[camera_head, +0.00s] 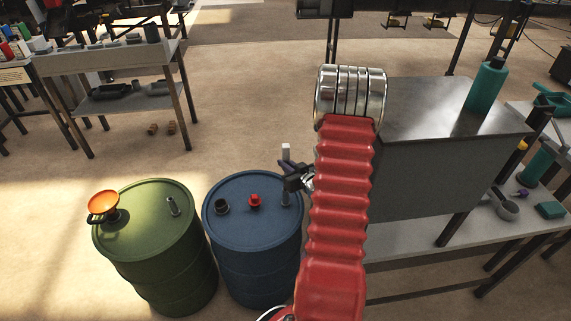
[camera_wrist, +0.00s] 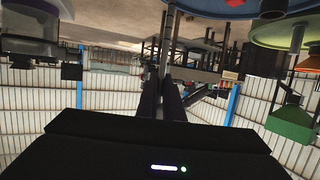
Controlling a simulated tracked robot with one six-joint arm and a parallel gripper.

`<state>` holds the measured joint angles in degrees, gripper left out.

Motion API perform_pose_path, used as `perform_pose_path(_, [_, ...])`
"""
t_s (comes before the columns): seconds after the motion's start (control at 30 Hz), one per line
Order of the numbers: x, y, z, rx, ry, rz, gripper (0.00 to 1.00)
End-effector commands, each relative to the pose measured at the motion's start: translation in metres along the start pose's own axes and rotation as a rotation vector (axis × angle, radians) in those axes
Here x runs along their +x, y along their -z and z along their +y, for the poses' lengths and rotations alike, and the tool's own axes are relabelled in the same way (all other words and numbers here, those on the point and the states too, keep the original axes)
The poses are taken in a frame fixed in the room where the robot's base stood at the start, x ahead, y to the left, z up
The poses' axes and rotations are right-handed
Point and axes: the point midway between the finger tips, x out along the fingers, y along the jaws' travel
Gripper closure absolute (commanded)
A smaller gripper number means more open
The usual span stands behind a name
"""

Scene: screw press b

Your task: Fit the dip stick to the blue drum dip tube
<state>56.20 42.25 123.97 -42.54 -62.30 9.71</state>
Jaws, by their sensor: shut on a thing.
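The blue drum (camera_head: 235,190) stands left of my red arm in the head view. Its lid carries a dark bung, a red cap (camera_head: 255,201) and, near the right rim, a short metal dip tube (camera_head: 285,199). My gripper (camera_head: 294,180) is over that right rim, shut on the dip stick. The stick's pale top (camera_head: 286,152) stands roughly upright above the fingers. In the wrist view, which is upside down, a thin grey shaft (camera_wrist: 169,42) runs from my fingers (camera_wrist: 164,97) to the drum lid (camera_wrist: 205,7). I cannot tell whether its lower end is inside the tube.
A green drum (camera_head: 150,230) with an orange funnel (camera_head: 103,203) and its own metal tube stands close on the left. A grey cabinet (camera_head: 440,165) on a bench is on the right, with a teal bottle (camera_head: 487,85) on top. Open floor lies behind the drums.

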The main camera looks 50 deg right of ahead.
Motion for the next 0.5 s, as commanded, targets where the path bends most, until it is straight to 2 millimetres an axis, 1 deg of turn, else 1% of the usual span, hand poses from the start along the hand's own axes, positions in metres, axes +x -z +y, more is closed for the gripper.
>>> perform_pose_path(0.5, [0.004, -0.012, 0.0, -0.001, 0.0, 0.001, 1.0])
